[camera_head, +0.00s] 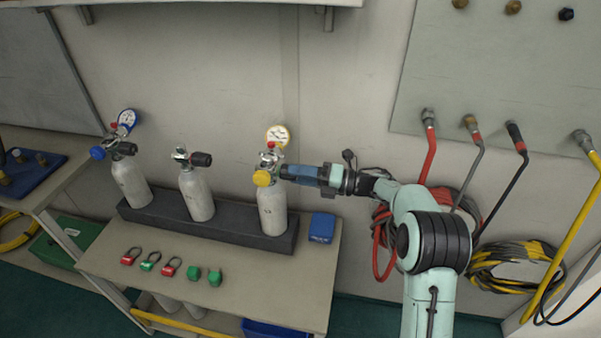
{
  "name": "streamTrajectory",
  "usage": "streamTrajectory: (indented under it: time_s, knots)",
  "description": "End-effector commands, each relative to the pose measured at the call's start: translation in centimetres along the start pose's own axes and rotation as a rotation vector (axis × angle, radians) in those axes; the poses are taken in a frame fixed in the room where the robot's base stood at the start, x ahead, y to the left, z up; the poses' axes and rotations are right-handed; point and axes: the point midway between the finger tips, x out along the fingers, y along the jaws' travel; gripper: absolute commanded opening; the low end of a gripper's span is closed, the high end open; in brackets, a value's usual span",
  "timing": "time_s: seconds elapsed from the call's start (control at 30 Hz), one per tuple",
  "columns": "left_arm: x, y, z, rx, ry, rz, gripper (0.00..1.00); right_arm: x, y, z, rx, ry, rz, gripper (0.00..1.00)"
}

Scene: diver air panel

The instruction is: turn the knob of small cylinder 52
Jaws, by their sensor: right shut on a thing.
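Three pale grey small cylinders stand in a dark rack (160,216) on the bench. The right-hand one (272,214) has a faint number that I cannot read surely as 52. A yellow round part (262,178) sits at its valve's left, and a gauge with a yellow rim (277,137) stands above. My right gripper (285,172) reaches in from the right and is shut at the right side of this valve, on its knob, which its jaws hide. The other two cylinders, the left (131,186) and middle (196,194), show black knobs at their valves' right. My left gripper is not in view.
Red and green tags (171,267) and green caps (215,277) lie on the bench front (290,290). A blue box (321,228) stands right of the rack. Hoses (432,150) hang from the wall panel (480,90) beside my right arm.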

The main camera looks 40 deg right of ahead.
Motion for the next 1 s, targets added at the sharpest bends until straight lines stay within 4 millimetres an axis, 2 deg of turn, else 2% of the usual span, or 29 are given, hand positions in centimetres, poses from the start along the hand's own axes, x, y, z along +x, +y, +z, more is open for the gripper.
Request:
streamTrajectory:
  time_s: [1.0]
  knots:
    - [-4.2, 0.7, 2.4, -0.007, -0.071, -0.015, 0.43, 0.0, 0.4, 0.1, 0.969, -0.038, 0.006, 0.12]
